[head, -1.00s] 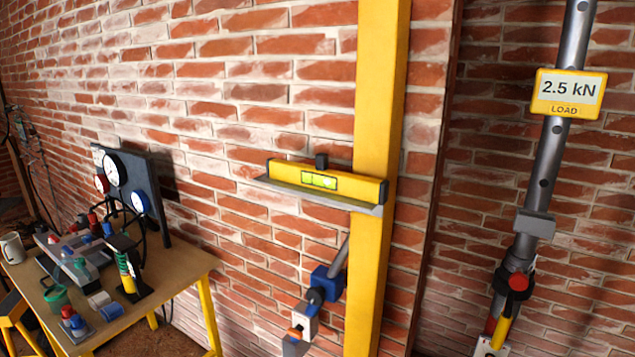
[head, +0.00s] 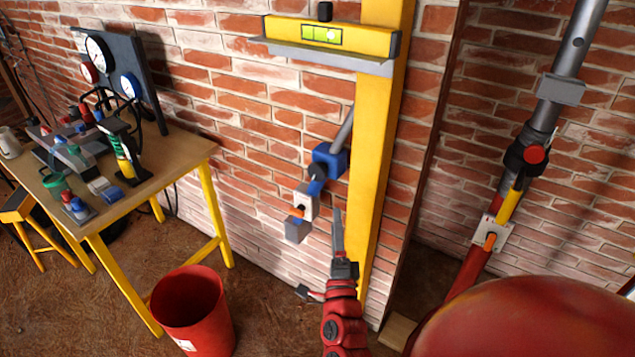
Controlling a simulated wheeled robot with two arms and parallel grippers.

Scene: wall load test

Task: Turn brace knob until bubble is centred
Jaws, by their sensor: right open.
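A yellow spirit level (head: 374,38) sits on a grey ledge against the yellow post (head: 374,170). Its green vial (head: 321,35) shows a bright patch toward the right; the exact bubble position is too small to tell. Below, left of the post, a slanted grey brace rod (head: 345,128) meets a blue block (head: 330,160), with a grey piece and an orange part (head: 298,210) under it. My right gripper (head: 338,228) is open, seen nearly edge-on, pointing up just below and right of these parts, apart from them. My left gripper is out of view.
A grey prop (head: 570,55) with a red knob (head: 535,154) leans in the recess at right. A workbench (head: 180,150) with gauges and tools stands at left. A red bucket (head: 190,300) is on the floor before it. Brick wall lies close behind.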

